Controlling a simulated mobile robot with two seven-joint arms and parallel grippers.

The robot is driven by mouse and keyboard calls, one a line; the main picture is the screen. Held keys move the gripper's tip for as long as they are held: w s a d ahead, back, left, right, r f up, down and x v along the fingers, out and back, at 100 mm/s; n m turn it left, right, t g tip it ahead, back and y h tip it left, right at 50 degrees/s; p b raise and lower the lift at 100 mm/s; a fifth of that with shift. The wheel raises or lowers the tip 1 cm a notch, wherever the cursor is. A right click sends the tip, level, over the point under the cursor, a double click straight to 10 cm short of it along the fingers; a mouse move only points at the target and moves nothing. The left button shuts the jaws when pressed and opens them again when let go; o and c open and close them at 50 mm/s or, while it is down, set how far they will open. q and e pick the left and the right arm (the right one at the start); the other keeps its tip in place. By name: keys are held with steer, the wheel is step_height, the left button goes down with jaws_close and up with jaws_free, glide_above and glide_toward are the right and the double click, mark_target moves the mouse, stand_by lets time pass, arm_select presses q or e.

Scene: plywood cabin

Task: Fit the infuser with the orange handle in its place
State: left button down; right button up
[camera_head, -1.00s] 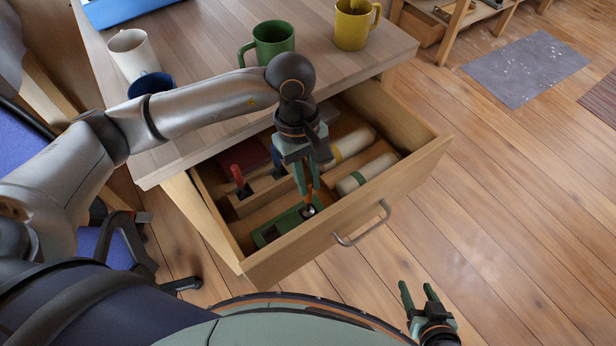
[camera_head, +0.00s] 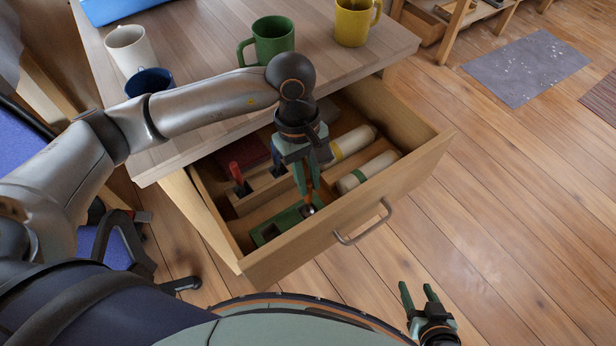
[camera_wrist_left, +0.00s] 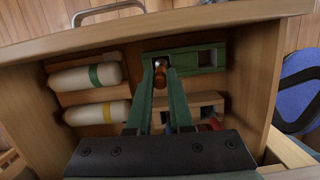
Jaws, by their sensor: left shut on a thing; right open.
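The infuser with the orange handle (camera_head: 309,192) is upright between the fingers of my left gripper (camera_head: 308,188), which is shut on the handle. Its metal lower end shows at the right end of a green holder (camera_head: 284,222) in the open drawer. In the left wrist view the orange handle (camera_wrist_left: 160,73) is between the fingertips (camera_wrist_left: 161,68), over the left opening of the green holder (camera_wrist_left: 183,61). The holder's other opening is empty. I cannot tell how far the infuser's end is in the opening. My right gripper (camera_head: 419,298) is open and empty, low outside the drawer.
The drawer (camera_head: 350,215) also holds two pale rolls, with a green band (camera_head: 375,168) and a yellow band (camera_head: 352,143), and a wooden rack with red- and blue-handled items. White, blue, green and yellow mugs stand on the tabletop above.

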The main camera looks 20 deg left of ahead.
arm_select(q)
steer(key=shift+b+x, duration=0.85)
steer(key=shift+b, duration=0.1)
steer(key=shift+w+a, duration=0.1)
steer(key=shift+a, duration=0.05)
steer(key=c, duration=1.2)
jaws_free()
steer(key=shift+o, duration=0.5)
steer(key=o, duration=1)
steer(key=shift+o, duration=0.2)
steer(key=shift+p+v, duration=1.4)
steer(key=shift+v, duration=2.15)
